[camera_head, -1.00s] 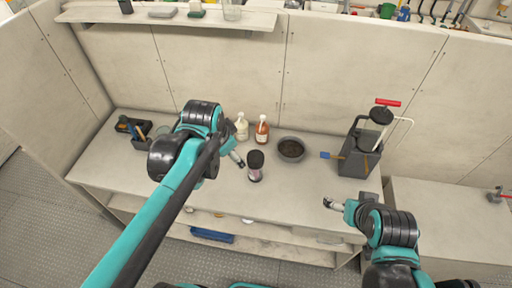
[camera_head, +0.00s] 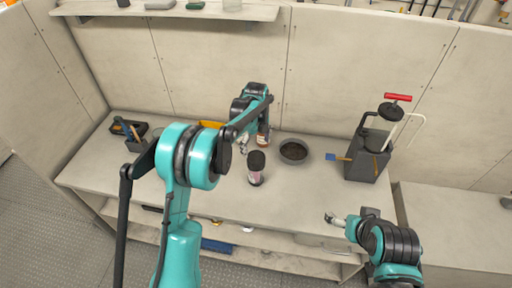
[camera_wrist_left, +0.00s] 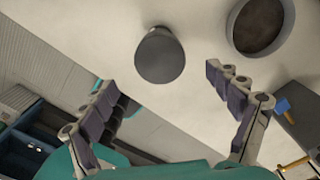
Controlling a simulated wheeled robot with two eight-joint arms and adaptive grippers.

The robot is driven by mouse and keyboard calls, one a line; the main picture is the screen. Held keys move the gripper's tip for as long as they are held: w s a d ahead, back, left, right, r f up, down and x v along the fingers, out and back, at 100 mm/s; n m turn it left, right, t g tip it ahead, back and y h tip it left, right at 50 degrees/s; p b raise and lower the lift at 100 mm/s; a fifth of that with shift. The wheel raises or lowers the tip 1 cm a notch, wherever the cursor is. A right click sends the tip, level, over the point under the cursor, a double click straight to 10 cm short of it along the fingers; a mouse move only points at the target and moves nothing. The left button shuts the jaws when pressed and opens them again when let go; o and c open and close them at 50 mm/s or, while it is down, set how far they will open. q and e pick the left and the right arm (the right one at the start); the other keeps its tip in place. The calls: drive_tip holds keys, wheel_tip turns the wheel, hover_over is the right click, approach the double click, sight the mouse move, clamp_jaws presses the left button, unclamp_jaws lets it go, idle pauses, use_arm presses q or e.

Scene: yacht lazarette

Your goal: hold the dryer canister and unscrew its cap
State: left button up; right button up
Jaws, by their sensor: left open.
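The dryer canister (camera_head: 256,178) stands upright on the bench with its dark cap (camera_head: 257,160) on top. In the left wrist view the cap (camera_wrist_left: 160,58) shows from above and hides most of the body. My left gripper (camera_head: 231,144) is just left of and behind the canister in the head view, partly hidden by its own arm. In the left wrist view its two fingers (camera_wrist_left: 160,82) are spread wide and empty, with the cap ahead between their lines and apart from both. My right gripper (camera_head: 334,218) is near the bench's front edge, right of the canister; its finger opening is too small to judge.
A dark bowl (camera_head: 293,151) stands right of the canister. A grey box with a red-handled pump (camera_head: 367,160) stands farther right, beside a blue brush (camera_head: 331,157). A tool caddy (camera_head: 128,130) sits at left.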

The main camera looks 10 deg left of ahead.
sight(256, 157)
use_arm(q)
drive_tip(key=shift+f+b, duration=2.2)
drive_tip(key=shift+f, duration=1.95)
use_arm(e)
wheel_tip(256, 157, down, 4)
drive_tip(key=shift+f, duration=0.25)
drive_tip(key=shift+o, duration=0.3)
drive_tip(key=shift+w, duration=0.1)
